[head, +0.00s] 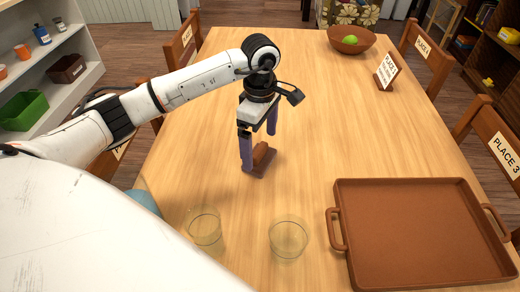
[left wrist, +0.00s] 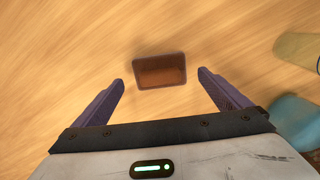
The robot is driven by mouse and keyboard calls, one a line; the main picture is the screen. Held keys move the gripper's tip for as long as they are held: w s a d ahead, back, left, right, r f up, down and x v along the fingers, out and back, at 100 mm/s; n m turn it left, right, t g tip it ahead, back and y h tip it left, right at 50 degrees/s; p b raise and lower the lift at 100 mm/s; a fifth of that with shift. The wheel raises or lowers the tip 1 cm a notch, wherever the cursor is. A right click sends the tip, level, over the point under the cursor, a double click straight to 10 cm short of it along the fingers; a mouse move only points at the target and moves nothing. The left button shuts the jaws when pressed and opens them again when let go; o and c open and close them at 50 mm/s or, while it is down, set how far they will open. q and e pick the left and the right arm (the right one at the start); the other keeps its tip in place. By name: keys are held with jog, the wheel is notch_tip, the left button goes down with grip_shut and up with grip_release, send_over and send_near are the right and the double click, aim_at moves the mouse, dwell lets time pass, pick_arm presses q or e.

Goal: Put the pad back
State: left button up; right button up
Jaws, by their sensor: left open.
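A small brown block (head: 263,161), which seems to be the pad, rests on the wooden table. My left gripper (head: 258,151) is over it, pointing down, with its purple fingers apart on either side. In the left wrist view the brown block (left wrist: 160,71) lies ahead of the open left gripper (left wrist: 162,82), between the lines of the fingers, with a gap on each side. The fingers do not appear to touch it. Part of the block is hidden behind a finger in the head view. My right gripper is not in view.
Two clear glasses (head: 205,229) (head: 289,237) stand near the front. A blue thing (head: 145,203) is at the left edge. A brown tray (head: 425,230) lies at the right. A bowl (head: 351,40) and place card (head: 387,72) are at the back. The table's middle is clear.

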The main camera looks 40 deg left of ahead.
aim_at(260, 150)
pick_arm(q)
notch_tip(260, 150, up, 9)
jog(key=shift+f, duration=0.2)
